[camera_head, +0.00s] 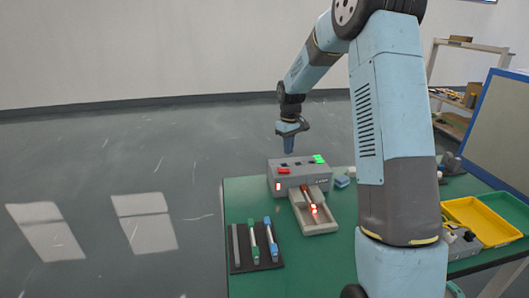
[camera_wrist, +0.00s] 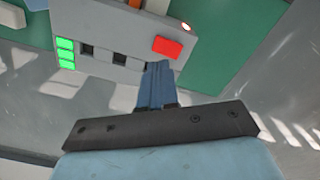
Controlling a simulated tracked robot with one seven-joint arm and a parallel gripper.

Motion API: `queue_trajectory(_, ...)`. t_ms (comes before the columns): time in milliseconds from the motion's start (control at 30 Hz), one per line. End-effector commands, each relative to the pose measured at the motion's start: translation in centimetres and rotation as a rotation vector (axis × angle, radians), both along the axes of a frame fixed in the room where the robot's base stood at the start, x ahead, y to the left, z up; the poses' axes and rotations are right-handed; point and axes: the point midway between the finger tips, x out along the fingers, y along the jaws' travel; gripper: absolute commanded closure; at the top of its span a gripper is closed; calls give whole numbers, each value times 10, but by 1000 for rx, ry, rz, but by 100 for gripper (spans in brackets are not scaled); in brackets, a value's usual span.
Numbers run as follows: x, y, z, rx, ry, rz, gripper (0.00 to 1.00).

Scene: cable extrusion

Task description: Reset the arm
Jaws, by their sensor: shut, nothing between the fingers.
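My gripper (camera_head: 289,146) hangs from the bent arm, pointing down, just above the back edge of a grey machine box (camera_head: 303,177). The wrist view shows my gripper (camera_wrist: 157,72) with its blue fingers closed together and empty. The box has a red button (camera_head: 283,171) and a green button or light (camera_head: 319,159) on its top. In the wrist view the red button (camera_wrist: 167,47) lies right beside the fingertips and the green segments (camera_wrist: 65,53) are at left. I cannot tell whether the fingers touch the box.
A tray with a glowing red part (camera_head: 314,209) sticks out of the box's front. A dark mat (camera_head: 262,265) holds several rods on the green table (camera_head: 240,195). A yellow bin (camera_head: 480,221) stands at right, below a blue-framed panel (camera_head: 499,125). The floor at left is clear.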

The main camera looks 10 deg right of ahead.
Motion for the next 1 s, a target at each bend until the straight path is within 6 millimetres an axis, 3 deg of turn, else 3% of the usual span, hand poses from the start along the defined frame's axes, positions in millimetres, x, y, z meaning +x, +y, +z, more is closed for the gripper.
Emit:
queue_trajectory(167,-24,1,38,-13,-40,-33,100)
queue_trajectory(500,-96,3,117,-29,-135,-130,100)
queue_trajectory(700,-144,5,153,-27,-193,-189,100)
queue_trajectory(1000,-220,5,190,-7,-278,-280,100)
